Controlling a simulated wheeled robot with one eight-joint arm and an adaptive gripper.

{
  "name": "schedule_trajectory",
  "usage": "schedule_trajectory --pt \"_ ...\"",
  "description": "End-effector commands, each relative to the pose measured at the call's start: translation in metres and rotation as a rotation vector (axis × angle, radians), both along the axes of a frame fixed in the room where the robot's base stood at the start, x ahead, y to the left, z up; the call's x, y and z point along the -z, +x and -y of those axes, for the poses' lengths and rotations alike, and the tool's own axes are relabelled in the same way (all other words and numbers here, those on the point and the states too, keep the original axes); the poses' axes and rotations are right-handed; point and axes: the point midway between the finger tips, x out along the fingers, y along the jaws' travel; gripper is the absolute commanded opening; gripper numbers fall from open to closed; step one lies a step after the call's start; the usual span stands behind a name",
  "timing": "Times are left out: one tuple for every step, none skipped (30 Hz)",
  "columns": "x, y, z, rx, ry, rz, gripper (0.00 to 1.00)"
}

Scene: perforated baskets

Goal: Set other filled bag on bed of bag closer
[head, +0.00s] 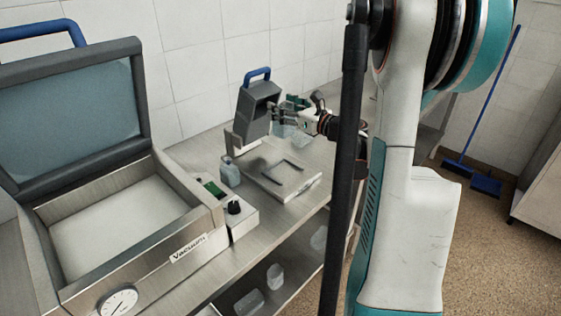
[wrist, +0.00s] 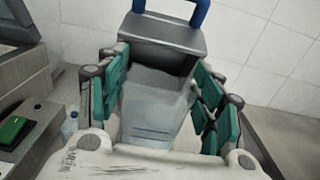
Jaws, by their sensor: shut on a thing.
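The bag closer has a raised grey lid (head: 257,108) with a blue handle and a flat metal bed (head: 268,186) with a dark bar outline. No bag shows on the bed. My gripper (head: 291,112) is beside the raised lid, above the counter. It is shut on a pale, see-through bag (head: 284,131), which hangs below the fingers. In the wrist view the bag (wrist: 155,112) sits between the green finger pads, with the grey lid (wrist: 165,35) beyond it. The bag's contents are hard to make out.
A vacuum machine (head: 190,192) with its lid up stands at left. A small clear bottle (head: 230,173) stands between it and the bag closer. Clear containers (head: 275,277) sit on the lower shelf. A blue broom and dustpan (head: 486,184) are on the floor at right.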

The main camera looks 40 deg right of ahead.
Motion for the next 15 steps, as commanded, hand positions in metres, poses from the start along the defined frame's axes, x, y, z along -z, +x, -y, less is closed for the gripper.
schedule_trajectory --pt "0.017 0.0 0.0 0.0 0.0 0.0 0.19" --pt "0.025 0.0 0.0 0.0 0.0 0.0 0.19" --pt "0.035 0.0 0.0 0.0 0.0 0.0 0.19" --pt "0.042 0.0 0.0 0.0 0.0 0.0 0.19" --pt "0.049 0.0 0.0 0.0 0.0 0.0 0.19" --pt "0.059 0.0 0.0 0.0 0.0 0.0 0.19" --pt "0.067 0.0 0.0 0.0 0.0 0.0 0.19" --pt "0.073 0.0 0.0 0.0 0.0 0.0 0.19" --pt "0.082 0.0 0.0 0.0 0.0 0.0 0.19" --pt "0.088 0.0 0.0 0.0 0.0 0.0 0.19" --pt "0.093 0.0 0.0 0.0 0.0 0.0 0.19" --pt "0.099 0.0 0.0 0.0 0.0 0.0 0.19" --pt "0.103 0.0 0.0 0.0 0.0 0.0 0.19" --pt "0.107 0.0 0.0 0.0 0.0 0.0 0.19" --pt "0.11 0.0 0.0 0.0 0.0 0.0 0.19"
